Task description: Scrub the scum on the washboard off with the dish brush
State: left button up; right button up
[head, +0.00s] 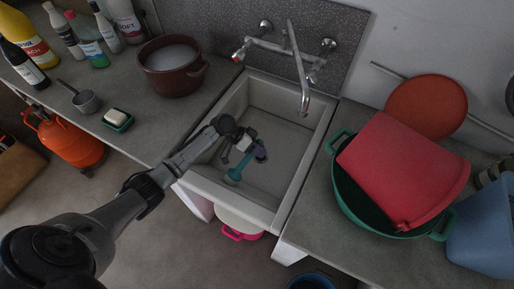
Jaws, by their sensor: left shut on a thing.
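My left gripper (246,146) reaches over the sink (318,110) from the left and is shut on a teal brush, which I take to be the dish brush (235,174). The round teal end of the brush points toward the near left of the basin. Part of the brush is hidden by the gripper, and a small purple part shows beside the fingers. I cannot tell whether the brush touches the basin floor. I cannot make out a washboard or any scum in this view. My right gripper is not in view.
A tap (303,100) hangs over the sink's back right. A brown pot (172,68), soap dish (117,121), small saucepan (86,101) and several bottles stand on the left. On the right, a red basin (405,170) leans in a green tub (352,200) beside a blue container (485,235).

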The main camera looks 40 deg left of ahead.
pick_arm(q)
jog(key=shift+s+a+r+p, duration=0.25)
jog(key=shift+s+r+p, duration=0.15)
jog(key=shift+r+p, duration=0.2)
jog(key=shift+s+a+r+p, duration=0.2)
jog(key=shift+s+r+p, duration=0.2)
jog(key=shift+r+p, duration=0.15)
dwell(0.6)
jog(key=shift+d+r, duration=0.1)
jog(key=shift+d, duration=0.05)
jog(key=d, duration=0.3)
jog(key=shift+w+d+p, duration=0.4)
jog(key=shift+w, duration=0.1)
